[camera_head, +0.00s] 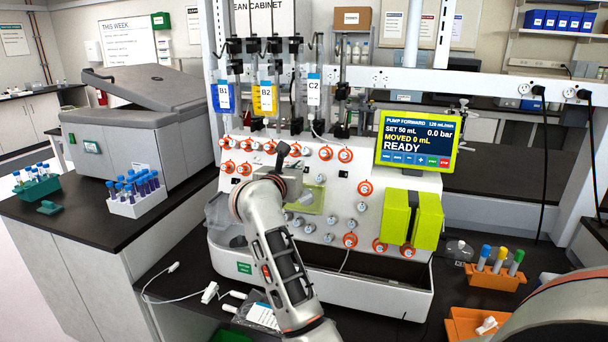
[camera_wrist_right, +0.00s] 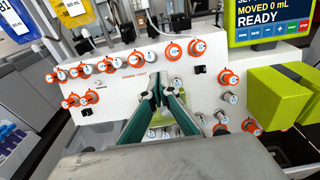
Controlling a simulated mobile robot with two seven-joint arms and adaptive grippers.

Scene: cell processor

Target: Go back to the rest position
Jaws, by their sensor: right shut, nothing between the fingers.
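The right gripper (camera_head: 287,170) is in front of the white valve panel (camera_head: 355,262) of the cell processor, partly hidden by its own wrist in the head view. In the right wrist view its two dark green fingers (camera_wrist_right: 157,90) are closed together with nothing between them. They point at the panel, among the orange-ringed valve knobs (camera_wrist_right: 135,59). I cannot tell whether the tips touch the panel. My left gripper is not in view.
A pump screen (camera_head: 418,138) reading READY stands above yellow-green blocks (camera_head: 411,218). Bags (camera_head: 264,98) hang above the panel. An orange tube rack (camera_head: 494,276) is at the right. Cables and a clear packet (camera_head: 262,315) lie on the front counter. Another rack of tubes (camera_head: 136,202) stands left.

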